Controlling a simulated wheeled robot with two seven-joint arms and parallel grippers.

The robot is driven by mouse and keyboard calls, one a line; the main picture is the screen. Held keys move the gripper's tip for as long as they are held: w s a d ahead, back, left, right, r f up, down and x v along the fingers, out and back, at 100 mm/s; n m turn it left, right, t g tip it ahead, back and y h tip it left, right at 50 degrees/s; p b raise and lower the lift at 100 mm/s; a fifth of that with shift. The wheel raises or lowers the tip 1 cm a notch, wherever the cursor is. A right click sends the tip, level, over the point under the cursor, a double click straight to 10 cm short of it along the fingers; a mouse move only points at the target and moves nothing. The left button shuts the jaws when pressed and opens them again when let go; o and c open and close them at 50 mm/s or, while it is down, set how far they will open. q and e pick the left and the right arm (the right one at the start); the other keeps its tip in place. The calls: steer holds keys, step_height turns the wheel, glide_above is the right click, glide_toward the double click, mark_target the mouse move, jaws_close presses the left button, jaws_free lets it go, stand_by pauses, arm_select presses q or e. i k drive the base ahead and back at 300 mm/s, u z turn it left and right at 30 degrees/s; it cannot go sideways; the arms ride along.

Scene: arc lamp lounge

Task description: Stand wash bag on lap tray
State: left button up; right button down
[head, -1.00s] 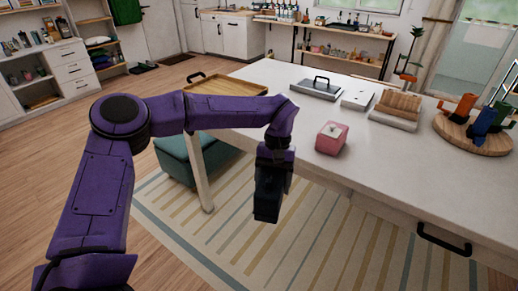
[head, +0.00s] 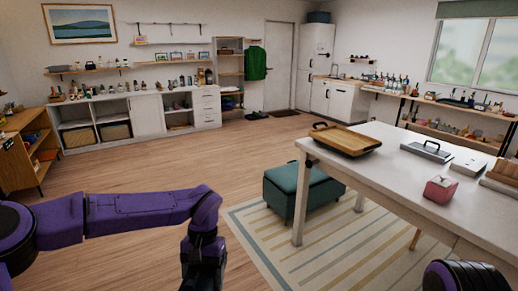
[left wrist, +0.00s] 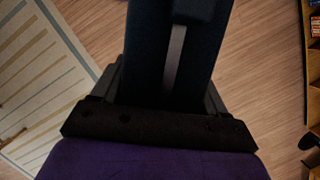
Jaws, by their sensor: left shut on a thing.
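My left gripper (head: 204,250) is low in the head view, over the floor and well left of the table. It is shut on a dark navy thing, which I take to be the wash bag. In the left wrist view this wash bag (left wrist: 150,50) fills the upper middle, with a grey strip down its face. Its far end is cut off there. My right gripper is out of view.
The white table (head: 390,168) also bears a pink box (head: 440,189) and a grey lidded thing with a black handle (head: 427,151). A teal ottoman (head: 300,190) stands beside the table on a striped rug (head: 290,240). The wooden floor to the left is clear.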

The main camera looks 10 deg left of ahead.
mark_target(355, 145)
steer(key=u, duration=0.6)
steer(key=i, duration=1.15)
steer(key=z, duration=1.5)
steer(key=i, duration=0.7)
steer(key=z, duration=0.7)
